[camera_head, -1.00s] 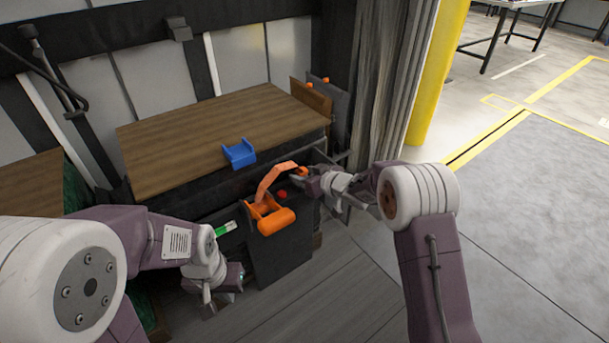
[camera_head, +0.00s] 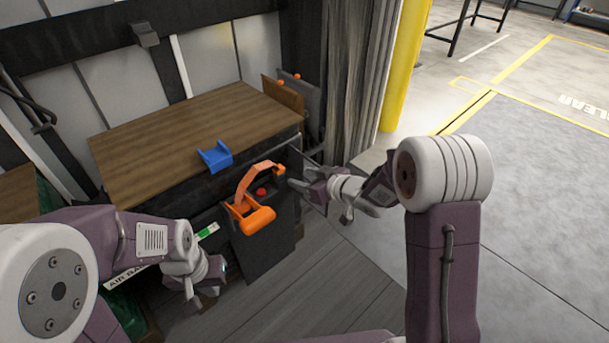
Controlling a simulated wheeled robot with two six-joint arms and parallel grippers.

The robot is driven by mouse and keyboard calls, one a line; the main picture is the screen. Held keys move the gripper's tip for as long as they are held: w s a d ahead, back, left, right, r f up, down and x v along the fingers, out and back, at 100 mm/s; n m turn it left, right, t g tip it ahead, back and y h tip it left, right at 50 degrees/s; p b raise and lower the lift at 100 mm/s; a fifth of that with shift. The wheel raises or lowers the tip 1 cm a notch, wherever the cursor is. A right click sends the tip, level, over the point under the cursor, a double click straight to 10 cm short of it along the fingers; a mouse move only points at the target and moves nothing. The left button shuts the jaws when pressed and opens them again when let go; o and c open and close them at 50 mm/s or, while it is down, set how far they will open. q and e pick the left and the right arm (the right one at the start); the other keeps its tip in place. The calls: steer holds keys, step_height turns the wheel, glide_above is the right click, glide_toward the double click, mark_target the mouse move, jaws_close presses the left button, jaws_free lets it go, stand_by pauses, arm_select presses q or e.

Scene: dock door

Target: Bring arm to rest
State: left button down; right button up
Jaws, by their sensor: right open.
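My right arm comes in from the lower right. Its gripper (camera_head: 302,186) is open and empty, to the right of the orange guard with its raised arm (camera_head: 253,212) on the dark control box (camera_head: 268,243), and apart from it. A red button (camera_head: 261,191) shows beside the orange arm. My left arm comes in from the lower left. Its gripper (camera_head: 203,298) hangs low, pointing down, left of the dark box; its fingers are small and dim, so I cannot tell whether they are open.
A blue bracket (camera_head: 215,157) sits at the front edge of the wooden board (camera_head: 180,135). A grey curtain (camera_head: 355,80) and a yellow post (camera_head: 405,65) stand behind my right arm. The grey floor (camera_head: 545,200) at the right is clear.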

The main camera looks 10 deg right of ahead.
stand_by(0.3)
step_height(320, 180, up, 6)
steer(key=d+t+h, duration=0.1)
steer(key=s+d+f+m+g+h, duration=0.2)
steer(key=s+d+f+m+h, duration=0.25)
steer(key=s+d, duration=0.3)
steer(key=s+d+f+m+g+h, duration=0.15)
steer(key=s+f+g, duration=0.25)
steer(key=s, duration=0.6)
steer(key=s+d+f+m+g, duration=0.15)
steer(key=s+f+g, duration=0.3)
steer(key=s, duration=0.45)
step_height(320, 180, up, 32)
steer(key=p, duration=3.2)
steer(key=shift+w, duration=0.15)
